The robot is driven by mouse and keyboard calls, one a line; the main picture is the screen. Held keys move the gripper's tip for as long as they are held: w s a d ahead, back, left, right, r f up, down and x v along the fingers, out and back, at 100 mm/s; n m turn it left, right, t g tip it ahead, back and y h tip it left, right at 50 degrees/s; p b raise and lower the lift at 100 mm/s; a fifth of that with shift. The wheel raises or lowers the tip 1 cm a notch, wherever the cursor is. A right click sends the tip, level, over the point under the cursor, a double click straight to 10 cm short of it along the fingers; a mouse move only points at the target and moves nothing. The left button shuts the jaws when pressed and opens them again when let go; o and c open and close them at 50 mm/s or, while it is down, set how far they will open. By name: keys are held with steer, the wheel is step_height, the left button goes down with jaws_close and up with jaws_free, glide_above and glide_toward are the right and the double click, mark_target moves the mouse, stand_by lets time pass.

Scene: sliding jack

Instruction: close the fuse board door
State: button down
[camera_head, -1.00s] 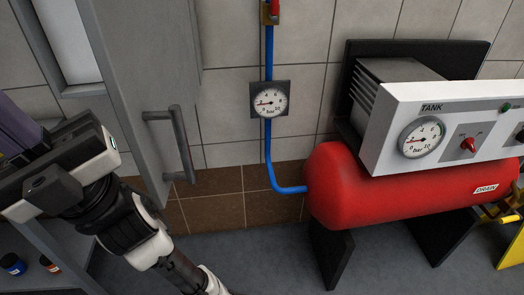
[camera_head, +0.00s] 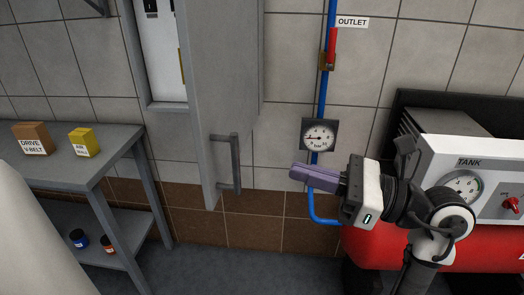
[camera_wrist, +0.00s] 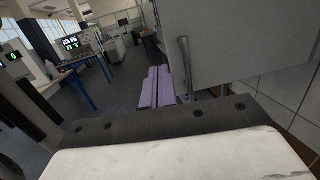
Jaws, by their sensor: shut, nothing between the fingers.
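The grey fuse board door (camera_head: 222,90) stands open, swung out from the wall box (camera_head: 163,50) on its left. A grey bar handle (camera_head: 236,165) is on the door's lower part. My gripper (camera_head: 294,173) is shut and empty, with purple fingers pointing left, to the right of the handle and apart from it in the head view. In the wrist view the purple fingers (camera_wrist: 155,88) lie together, with the door (camera_wrist: 235,45) and its handle (camera_wrist: 186,65) just to their right. The inside of the box is partly hidden by the door.
A grey table (camera_head: 65,150) with a drive belt box (camera_head: 33,139) and a yellow box (camera_head: 84,142) stands left. A gauge (camera_head: 319,135) on a blue pipe (camera_head: 326,205) is behind my gripper. The red tank (camera_head: 385,250) and its panel (camera_head: 440,150) are right.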

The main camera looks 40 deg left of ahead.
steer(key=w+d+f+m+t, duration=0.1)
steer(key=w+d+f+t, duration=0.1)
steer(key=w+t, duration=0.1)
steer(key=p, duration=0.6)
glide_toward(238, 153)
steer(key=shift+h, duration=0.4)
steer(key=a, duration=0.4)
steer(key=s+a, duration=0.1)
steer(key=a, duration=0.1)
steer(key=shift+r, duration=0.4)
steer(key=shift+s+a+f, duration=0.1)
steer(key=shift+a, duration=0.25)
steer(key=shift+m, duration=0.3)
